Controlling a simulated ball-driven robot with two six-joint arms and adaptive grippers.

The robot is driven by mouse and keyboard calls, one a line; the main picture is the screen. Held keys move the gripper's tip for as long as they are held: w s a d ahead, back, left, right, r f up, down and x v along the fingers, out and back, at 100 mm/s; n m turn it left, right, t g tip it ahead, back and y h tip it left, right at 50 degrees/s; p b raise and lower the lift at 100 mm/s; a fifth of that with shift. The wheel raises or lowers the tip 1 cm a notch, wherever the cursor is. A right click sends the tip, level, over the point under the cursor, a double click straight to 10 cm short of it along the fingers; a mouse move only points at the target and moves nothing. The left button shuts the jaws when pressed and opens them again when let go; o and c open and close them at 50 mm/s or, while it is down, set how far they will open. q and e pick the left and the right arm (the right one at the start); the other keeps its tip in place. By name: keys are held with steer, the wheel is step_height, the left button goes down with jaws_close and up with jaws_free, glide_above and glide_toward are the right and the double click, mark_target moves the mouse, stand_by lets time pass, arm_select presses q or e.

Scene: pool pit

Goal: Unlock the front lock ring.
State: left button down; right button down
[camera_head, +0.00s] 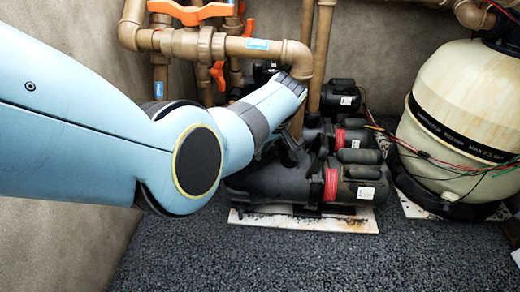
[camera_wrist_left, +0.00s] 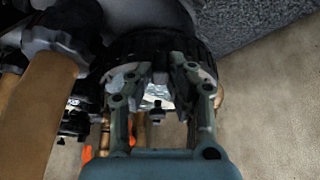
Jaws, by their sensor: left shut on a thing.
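The front lock ring (camera_wrist_left: 150,42) shows in the left wrist view as a dark ridged ring around a clear lid. My left gripper (camera_wrist_left: 168,72) is at this ring, its two fingers reaching onto the lid side, shut on the ring. The front pump (camera_head: 275,181) lies on a pale slab in the head view, with a red band on its motor side. In the head view my left arm crosses in front, so the ring and the fingers are mostly hidden and hard to tell apart from the dark pump parts. My right gripper is not in view.
More pumps (camera_head: 352,137) stand behind the front one. Brown pipes (camera_head: 156,41) with orange valve handles (camera_head: 191,12) run above and behind. A large cream filter tank (camera_head: 466,105) with loose wires stands at the right. The gravel floor (camera_head: 270,262) in front is clear.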

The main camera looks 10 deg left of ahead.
arm_select(q)
steer(key=shift+d, duration=0.1)
stand_by(0.4)
steer(key=c, duration=1.3)
jaws_free()
steer(key=shift+w, duration=0.1)
steer(key=shift+o, duration=0.2)
